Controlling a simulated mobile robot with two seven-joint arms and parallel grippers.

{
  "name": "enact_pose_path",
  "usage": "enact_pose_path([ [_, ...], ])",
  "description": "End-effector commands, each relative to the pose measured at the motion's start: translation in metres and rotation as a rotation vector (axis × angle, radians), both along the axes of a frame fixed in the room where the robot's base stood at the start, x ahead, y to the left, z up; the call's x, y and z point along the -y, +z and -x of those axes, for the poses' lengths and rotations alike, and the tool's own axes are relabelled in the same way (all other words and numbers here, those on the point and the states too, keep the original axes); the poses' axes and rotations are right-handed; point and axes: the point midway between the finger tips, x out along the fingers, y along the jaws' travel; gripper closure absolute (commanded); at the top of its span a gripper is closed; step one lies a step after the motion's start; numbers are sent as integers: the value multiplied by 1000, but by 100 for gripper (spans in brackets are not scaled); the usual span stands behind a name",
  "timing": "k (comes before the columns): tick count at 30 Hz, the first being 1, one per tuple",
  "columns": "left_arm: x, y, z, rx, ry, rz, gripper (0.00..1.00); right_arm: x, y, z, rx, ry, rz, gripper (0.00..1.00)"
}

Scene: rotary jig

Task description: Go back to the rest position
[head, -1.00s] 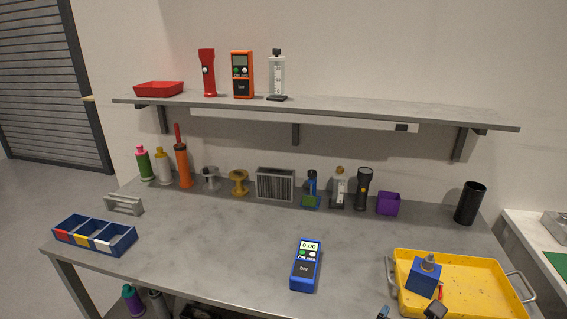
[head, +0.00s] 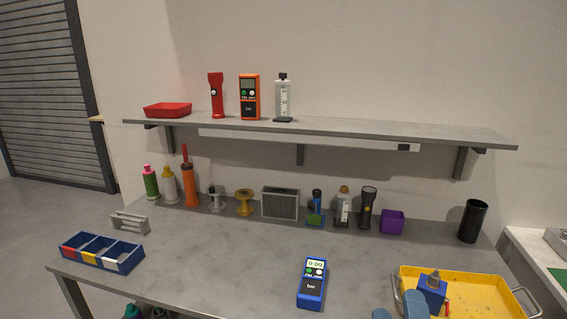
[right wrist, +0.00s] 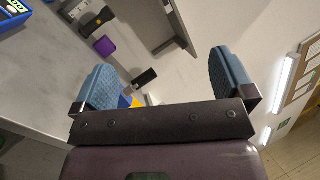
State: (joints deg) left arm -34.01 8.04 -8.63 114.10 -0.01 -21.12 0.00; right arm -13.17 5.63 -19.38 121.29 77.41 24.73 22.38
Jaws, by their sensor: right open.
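My right gripper (head: 398,309) shows at the bottom edge of the head view, just left of the yellow tray (head: 407,276). Its blue finger pads stand apart. In the right wrist view the same gripper (right wrist: 160,66) is open, with nothing between its pads. A blue block with a grey top (head: 431,288) is in the tray, close to the right of my gripper in the picture. My left gripper is not in view.
A blue gauge (head: 311,286) lies on the grey bench (head: 215,265). A blue three-part bin (head: 103,253) is at the left. Bottles, spools, a torch (head: 367,207) and a purple box (head: 391,222) line the back. A shelf (head: 340,130) overhangs the rear. The bench's middle is clear.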

Motion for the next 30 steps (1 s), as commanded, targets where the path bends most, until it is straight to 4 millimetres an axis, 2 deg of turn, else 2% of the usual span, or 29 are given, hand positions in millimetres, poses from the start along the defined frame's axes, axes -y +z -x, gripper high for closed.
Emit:
enact_pose_path([
  [5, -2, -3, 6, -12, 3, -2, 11, -17, -21, 4, -48, 32, 463, 0],
  [8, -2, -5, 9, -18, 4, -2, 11, -24, -42, 8, -96, 49, 719, 0],
  [14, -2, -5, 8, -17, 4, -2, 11, -20, -102, 21, -241, 99, 1212, 0],
  [20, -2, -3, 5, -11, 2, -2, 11, 9, -172, 48, -446, 170, 1650, 0],
  [24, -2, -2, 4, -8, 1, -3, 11, 40, -214, 77, -601, 222, 1865, 0],
  [27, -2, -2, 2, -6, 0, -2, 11, 62, -235, 101, -687, 238, 1952, 0],
  [30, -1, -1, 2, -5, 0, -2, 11, 74, -249, 122, -739, 262, 1960, 0],
])
